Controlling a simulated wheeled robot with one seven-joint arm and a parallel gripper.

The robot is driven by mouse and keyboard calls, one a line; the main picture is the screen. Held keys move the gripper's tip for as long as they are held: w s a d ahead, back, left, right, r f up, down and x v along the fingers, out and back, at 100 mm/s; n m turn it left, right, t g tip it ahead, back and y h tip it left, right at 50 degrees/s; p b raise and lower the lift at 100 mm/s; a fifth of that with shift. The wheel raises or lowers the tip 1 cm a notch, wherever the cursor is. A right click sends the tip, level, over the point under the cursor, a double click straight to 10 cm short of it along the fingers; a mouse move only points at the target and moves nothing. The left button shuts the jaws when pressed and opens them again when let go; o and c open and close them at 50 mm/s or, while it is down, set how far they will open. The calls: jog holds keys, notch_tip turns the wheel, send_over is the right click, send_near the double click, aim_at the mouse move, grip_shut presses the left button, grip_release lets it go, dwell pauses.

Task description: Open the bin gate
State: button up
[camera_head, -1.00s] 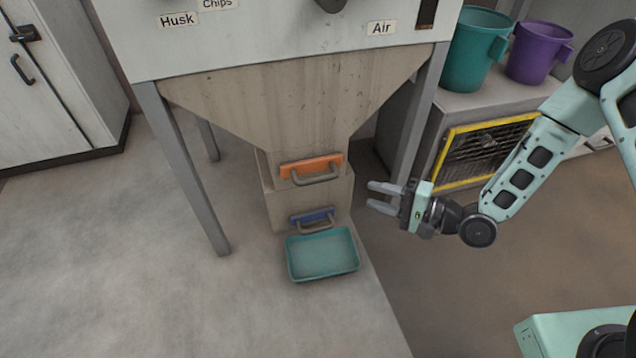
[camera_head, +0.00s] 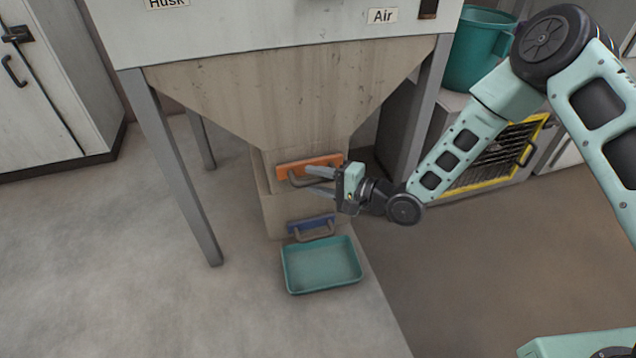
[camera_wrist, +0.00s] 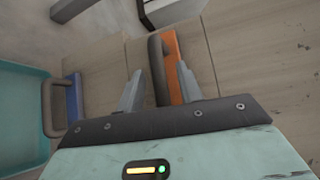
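The bin's lower spout carries an orange plate (camera_head: 296,168) with a grey bar handle (camera_head: 294,179). Below it is a blue plate (camera_head: 306,224) with a similar grey handle (camera_head: 316,235). My gripper (camera_head: 312,181) is open at the orange plate's handle, coming from the right. In the wrist view its two fingers (camera_wrist: 160,88) stand apart, with the orange plate's handle (camera_wrist: 157,62) between them in the picture. I cannot tell whether either finger touches it. The fingers partly cover that handle in the head view. The blue plate (camera_wrist: 73,100) is left of the fingers in the wrist view.
A teal tray (camera_head: 320,291) lies on the floor below the spout. The bin's grey legs (camera_head: 180,170) stand around it. At the right are a teal bucket (camera_head: 474,55) and a yellow-framed grille (camera_head: 480,187). The floor in front is clear.

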grip_shut()
jog(key=s+d+p, duration=0.2)
jog(key=s+p, duration=0.1)
jog(key=s, duration=0.5)
jog(key=shift+s+d+p, duration=0.2)
jog(key=shift+p, duration=0.2)
grip_release()
